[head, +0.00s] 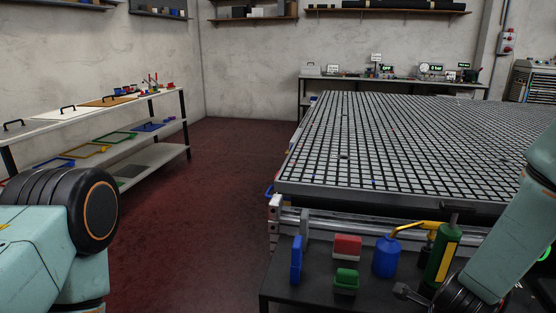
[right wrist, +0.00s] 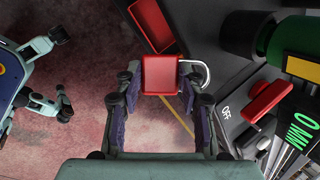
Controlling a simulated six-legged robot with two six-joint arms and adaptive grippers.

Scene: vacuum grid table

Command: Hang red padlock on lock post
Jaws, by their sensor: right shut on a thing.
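The red padlock (right wrist: 160,74) is in the right wrist view, with its silver shackle (right wrist: 207,76) pointing to the right. My right gripper (right wrist: 160,86) is shut on the padlock's red body, one finger on each side. In the head view the padlock does not show, and my right arm comes in at the right edge. I cannot make out the lock post for certain in either view. My left gripper (right wrist: 62,72) shows at the left of the right wrist view, its fingers apart and empty, over the floor.
A red handle (right wrist: 265,100) sits beside an OFF label. A green cylinder (head: 443,250), blue bottle (head: 385,257), red bin (head: 347,246) and green bin (head: 346,280) stand on a dark shelf before the grid table (head: 300,188). Floor (head: 215,220) at left is clear.

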